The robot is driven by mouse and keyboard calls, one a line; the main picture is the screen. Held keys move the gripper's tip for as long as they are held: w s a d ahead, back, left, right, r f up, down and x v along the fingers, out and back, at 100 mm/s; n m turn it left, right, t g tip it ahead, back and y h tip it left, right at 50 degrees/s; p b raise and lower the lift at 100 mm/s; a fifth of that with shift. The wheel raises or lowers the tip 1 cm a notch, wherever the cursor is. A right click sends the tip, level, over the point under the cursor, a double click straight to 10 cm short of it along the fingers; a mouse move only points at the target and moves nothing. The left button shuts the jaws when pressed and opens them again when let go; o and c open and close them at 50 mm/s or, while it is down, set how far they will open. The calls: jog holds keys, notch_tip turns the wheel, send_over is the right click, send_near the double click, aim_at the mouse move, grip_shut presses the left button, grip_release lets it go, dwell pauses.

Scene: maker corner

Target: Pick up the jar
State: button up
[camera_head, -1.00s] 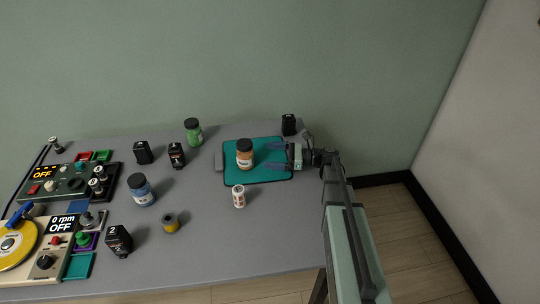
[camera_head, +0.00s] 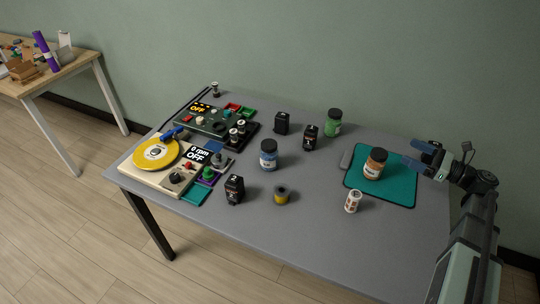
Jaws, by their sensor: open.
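Three lidded jars stand upright on the grey table. The orange jar (camera_head: 376,163) with a dark lid is on the teal mat (camera_head: 399,192) at the right. The blue jar (camera_head: 268,155) is near the table's middle, and the green jar (camera_head: 333,123) is at the back. My gripper (camera_head: 409,154) reaches in from the right over the mat. Its fingers are open and point at the orange jar, with a small gap between the fingertips and the jar. Nothing is between the fingers.
A small white patterned container (camera_head: 353,201) stands in front of the mat. A yellow-and-dark spool (camera_head: 281,195) and several black bottles, one at the front (camera_head: 234,189), stand to the left. A turntable (camera_head: 157,153) and a control box (camera_head: 207,119) fill the left end. The table's front right is clear.

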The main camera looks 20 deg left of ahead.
notch_tip(320, 180, up, 6)
jog(key=w+a+f+m+t+h, duration=0.1)
jog(key=w+a+m+t, duration=0.15)
jog(key=a, duration=1.15)
jog(key=m+t+h, duration=0.6)
jog(key=t+h, duration=0.1)
jog(key=t, duration=0.2)
send_over(268, 140)
jog(key=v, duration=0.3)
jog(key=shift+g, duration=0.25)
jog(key=shift+f, duration=3.95)
notch_tip(268, 140, down, 3)
jog(key=shift+f, duration=0.1)
jog(key=shift+f+m+x, duration=0.2)
jog(key=shift+m+x, duration=0.05)
jog(key=shift+x, duration=0.75)
jog(key=shift+w+a, duration=0.2)
jog(key=shift+w, duration=0.25)
